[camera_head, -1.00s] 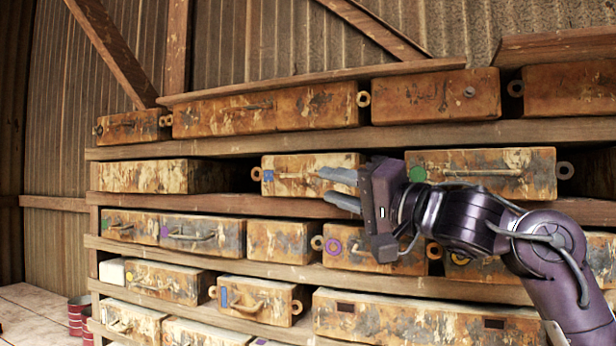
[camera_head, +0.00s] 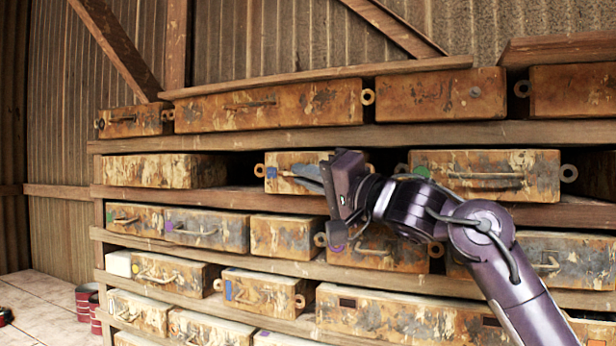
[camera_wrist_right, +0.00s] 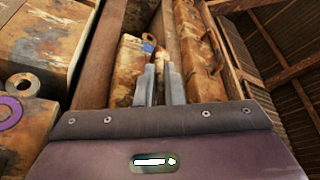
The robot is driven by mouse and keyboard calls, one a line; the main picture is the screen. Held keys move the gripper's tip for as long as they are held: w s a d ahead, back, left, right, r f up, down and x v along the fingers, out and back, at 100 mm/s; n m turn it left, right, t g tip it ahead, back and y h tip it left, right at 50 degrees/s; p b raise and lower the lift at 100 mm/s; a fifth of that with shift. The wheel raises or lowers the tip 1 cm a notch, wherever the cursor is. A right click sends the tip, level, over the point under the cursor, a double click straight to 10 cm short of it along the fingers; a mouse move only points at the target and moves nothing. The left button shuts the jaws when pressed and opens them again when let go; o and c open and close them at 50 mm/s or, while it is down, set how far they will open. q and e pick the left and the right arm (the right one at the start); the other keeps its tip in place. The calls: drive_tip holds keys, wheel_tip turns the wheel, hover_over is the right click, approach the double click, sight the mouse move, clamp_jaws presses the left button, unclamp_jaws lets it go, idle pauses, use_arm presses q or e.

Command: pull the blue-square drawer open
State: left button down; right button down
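The blue-square drawer (camera_head: 313,162) is a rusty, cream-flaked box in the second row, with a blue square (camera_head: 271,173) at its front's left end and a ring at its side. It appears shut. My right gripper (camera_head: 298,178) is in front of it, fingers pointing left toward its handle. In the right wrist view two grey fingers (camera_wrist_right: 160,84) stand apart with a narrow gap, close to the drawer front (camera_wrist_right: 127,67) and blue mark (camera_wrist_right: 148,47). Contact with the handle cannot be told. My gripper hides the drawer's right part. My left gripper is out of view.
A green-marked drawer (camera_head: 520,173) is to the right on the same shelf. Wooden shelf boards (camera_head: 290,139) run above and below. Red cans (camera_head: 86,300) stand at lower left.

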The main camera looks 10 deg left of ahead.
idle(0.3)
drive_tip(key=shift+s+a+f+b, duration=0.2)
drive_tip(key=shift+s+a+b, duration=0.05)
drive_tip(key=shift+s+b, duration=0.1)
drive_tip(key=s+a+b, duration=0.2)
drive_tip(key=s, duration=1)
drive_tip(key=shift+r, duration=0.1)
